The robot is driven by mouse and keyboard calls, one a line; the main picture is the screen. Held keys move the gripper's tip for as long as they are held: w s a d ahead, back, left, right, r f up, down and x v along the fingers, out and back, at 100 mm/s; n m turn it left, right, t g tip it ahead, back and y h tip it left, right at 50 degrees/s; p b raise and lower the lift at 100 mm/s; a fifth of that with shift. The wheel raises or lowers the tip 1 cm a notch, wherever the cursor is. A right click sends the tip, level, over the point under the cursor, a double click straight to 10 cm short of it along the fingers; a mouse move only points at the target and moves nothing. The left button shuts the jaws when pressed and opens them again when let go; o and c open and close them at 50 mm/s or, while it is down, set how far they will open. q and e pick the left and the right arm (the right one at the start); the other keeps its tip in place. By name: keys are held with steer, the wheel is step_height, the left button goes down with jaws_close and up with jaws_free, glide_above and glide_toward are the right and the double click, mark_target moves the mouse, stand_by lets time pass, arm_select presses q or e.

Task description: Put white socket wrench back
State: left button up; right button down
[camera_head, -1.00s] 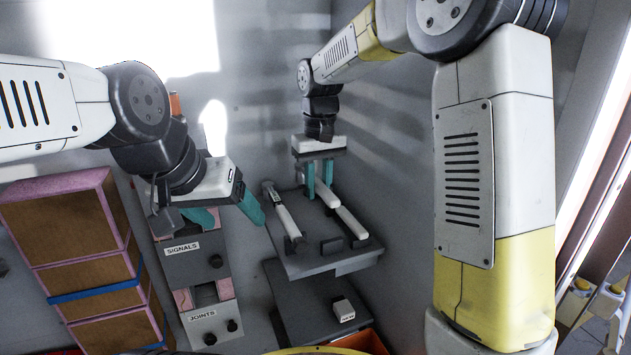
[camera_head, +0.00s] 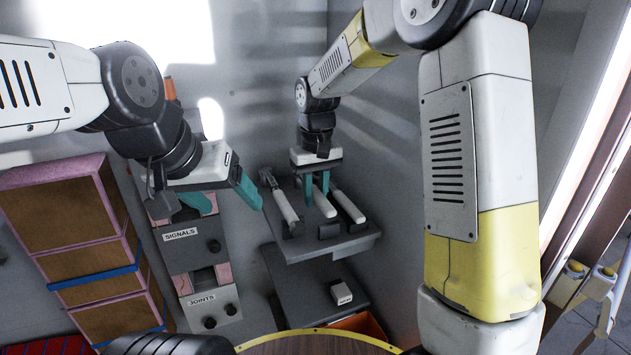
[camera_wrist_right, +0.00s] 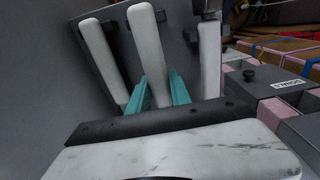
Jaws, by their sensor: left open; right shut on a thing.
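Three white-handled tools are on the grey shelf (camera_head: 330,247). My right gripper (camera_head: 316,194) is shut on the middle white handle (camera_head: 322,204), which I take as the white socket wrench; its head end is not clear. In the right wrist view, the teal fingers (camera_wrist_right: 159,92) stand on both sides of this handle (camera_wrist_right: 147,50). Another white handle (camera_head: 285,208) lies to its left, with a dark metal head. A third white handle (camera_head: 348,206) lies to its right. My left gripper (camera_head: 222,194) is open and empty, in front of the labelled panel.
The grey panel (camera_head: 190,258) marked SIGNALS and JOINTS stands left of the shelf. A lower grey shelf (camera_head: 305,295) carries a small white block (camera_head: 342,293). Brown boxes (camera_head: 75,245) are stacked at the left. A round table edge (camera_head: 320,335) is at the bottom.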

steer(key=shift+f, duration=1.2)
stand_by(0.3)
steer(key=c, duration=0.6)
jaws_free()
steer(key=shift+r, duration=3)
